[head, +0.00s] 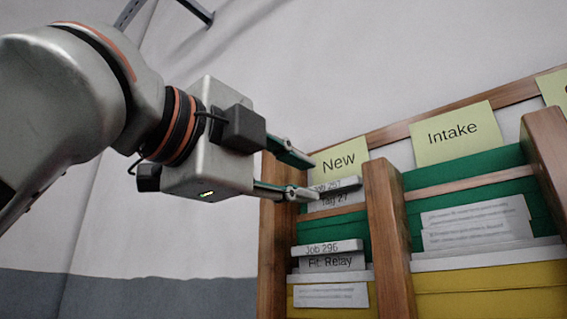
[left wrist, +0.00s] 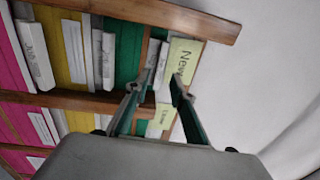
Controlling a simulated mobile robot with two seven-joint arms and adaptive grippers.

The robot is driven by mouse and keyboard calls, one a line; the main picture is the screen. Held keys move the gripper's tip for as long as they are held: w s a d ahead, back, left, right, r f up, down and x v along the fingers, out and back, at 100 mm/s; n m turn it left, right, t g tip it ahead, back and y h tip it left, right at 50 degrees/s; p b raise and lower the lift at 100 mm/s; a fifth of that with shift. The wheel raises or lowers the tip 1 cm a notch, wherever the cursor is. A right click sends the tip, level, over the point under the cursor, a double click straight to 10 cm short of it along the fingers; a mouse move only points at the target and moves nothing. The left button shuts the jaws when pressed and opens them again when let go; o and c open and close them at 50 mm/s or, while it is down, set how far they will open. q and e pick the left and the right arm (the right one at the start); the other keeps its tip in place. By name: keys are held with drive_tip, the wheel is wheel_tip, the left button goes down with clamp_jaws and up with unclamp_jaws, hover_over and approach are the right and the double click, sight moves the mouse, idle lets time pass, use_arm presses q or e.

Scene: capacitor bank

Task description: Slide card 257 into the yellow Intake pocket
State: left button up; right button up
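Card 257 (head: 343,184), a white card with a "Job 257" tab, stands in the top green pocket under the "New" label. It also shows in the left wrist view (left wrist: 160,62), ahead of my fingertips. My left gripper (head: 313,178) is open and empty at the rack's left side, its fingers apart and pointing at the card. I cannot tell whether a finger touches it. The yellow Intake pocket (head: 500,298) is in the right column, below the green one, with its lower part cut off. My right gripper is not in view.
A wooden divider (head: 388,240) separates the New and Intake columns. Card "Job 296" (head: 330,262) sits in the yellow New pocket. A white printed sheet (head: 475,222) is on the green Intake pocket. Magenta pockets (left wrist: 36,85) show in the wrist view.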

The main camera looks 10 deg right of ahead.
sight(327, 187)
use_arm(q)
drive_tip(key=p+x, duration=0.2)
drive_tip(key=x, duration=0.2)
drive_tip(key=shift+w+d+r, duration=0.1)
drive_tip(key=shift+d, duration=0.1)
drive_tip(key=shift+w+d, duration=0.15)
drive_tip(key=shift+d, duration=0.15)
drive_tip(key=shift+w+d, duration=0.3)
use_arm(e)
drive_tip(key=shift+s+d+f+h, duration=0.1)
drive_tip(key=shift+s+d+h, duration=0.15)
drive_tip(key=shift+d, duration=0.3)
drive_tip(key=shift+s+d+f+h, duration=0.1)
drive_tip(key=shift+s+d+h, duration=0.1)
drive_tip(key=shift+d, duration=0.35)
use_arm(q)
clamp_jaws()
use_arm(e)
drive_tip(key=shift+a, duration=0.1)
use_arm(q)
drive_tip(key=shift+s, duration=0.1)
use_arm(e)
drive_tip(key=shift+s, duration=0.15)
